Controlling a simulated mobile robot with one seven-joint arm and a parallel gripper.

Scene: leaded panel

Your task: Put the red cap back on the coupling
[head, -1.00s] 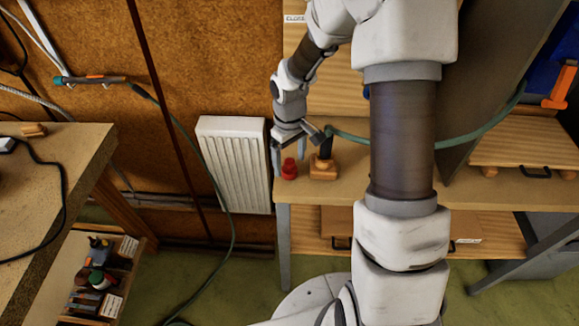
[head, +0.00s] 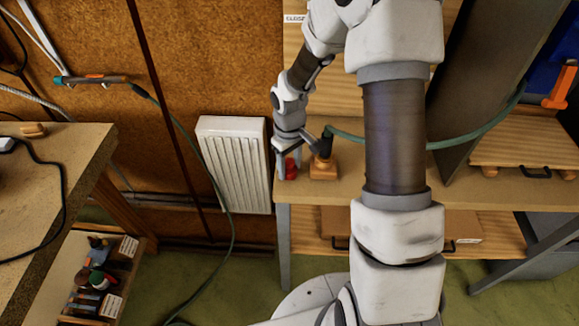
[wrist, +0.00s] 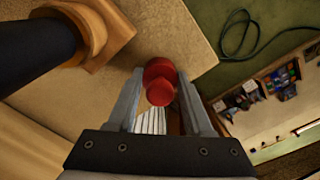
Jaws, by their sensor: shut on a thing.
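The red cap (head: 291,168) is at the front left corner of the wooden bench top, between the fingers of my gripper (head: 287,167). In the wrist view the cap (wrist: 159,80) sits between the two grey fingertips, which are shut on it. It appears to be still on the bench. The dark coupling (head: 324,145) stands upright in a wooden block (head: 323,171) just right of the cap, with a teal hose joined to it. In the wrist view the coupling (wrist: 35,52) is at the upper left, apart from the cap. Its top end is not clearly visible.
The bench top (head: 380,184) has a free edge close to the cap. A white radiator (head: 235,165) is on the wall at left. The teal hose (head: 470,135) runs right, behind my arm. A wooden board with a black handle (head: 525,153) lies farther right.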

